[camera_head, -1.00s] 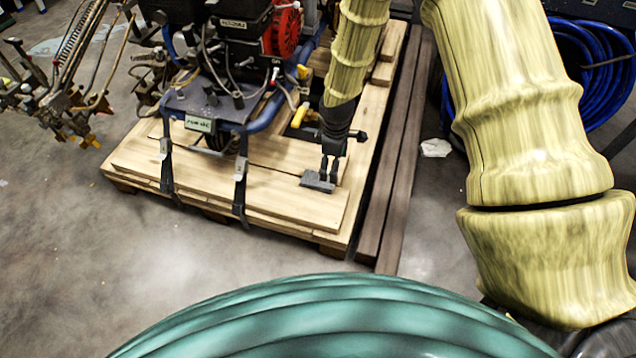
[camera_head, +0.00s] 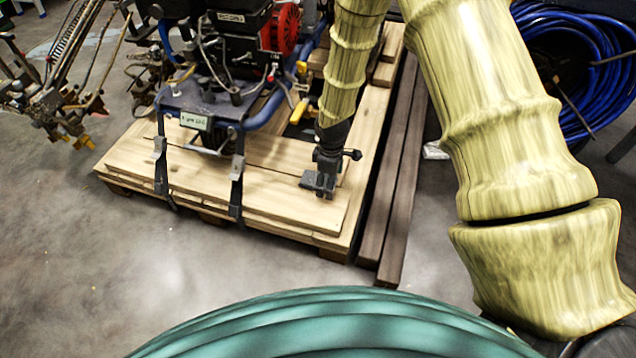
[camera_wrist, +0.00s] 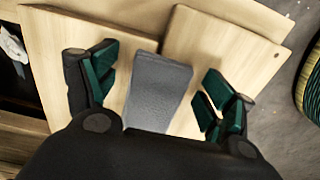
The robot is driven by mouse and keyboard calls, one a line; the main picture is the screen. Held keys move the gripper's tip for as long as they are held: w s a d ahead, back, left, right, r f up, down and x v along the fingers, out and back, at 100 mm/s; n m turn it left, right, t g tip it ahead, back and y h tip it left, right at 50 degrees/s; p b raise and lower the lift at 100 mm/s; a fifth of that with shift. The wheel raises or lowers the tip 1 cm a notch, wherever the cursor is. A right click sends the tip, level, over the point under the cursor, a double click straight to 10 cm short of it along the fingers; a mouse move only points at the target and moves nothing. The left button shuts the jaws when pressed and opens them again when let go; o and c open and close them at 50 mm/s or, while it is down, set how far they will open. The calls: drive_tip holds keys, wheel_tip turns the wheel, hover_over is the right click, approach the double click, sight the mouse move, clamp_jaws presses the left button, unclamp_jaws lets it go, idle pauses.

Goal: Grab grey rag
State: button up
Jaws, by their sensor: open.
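The grey rag (camera_wrist: 158,88) lies on the light wooden boards of the pallet, folded into a small flat block. In the wrist view it sits between the two green-padded fingers of my gripper (camera_wrist: 160,95), with a gap on each side. Its near end is hidden behind the gripper body. In the head view the rag (camera_head: 318,183) shows as a dark grey patch near the right front of the pallet. My gripper (camera_head: 326,172) is open and directly over it, hiding part of it.
The line striper machine (camera_head: 225,70) stands on the pallet (camera_head: 290,210), strapped down, close to the left of my arm. Dark planks (camera_head: 395,190) lie along the pallet's right side. A blue hose coil (camera_head: 590,80) is at the far right. The floor in front is clear.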

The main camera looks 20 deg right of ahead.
drive_tip(key=c, duration=1)
drive_tip(key=shift+c, duration=0.2)
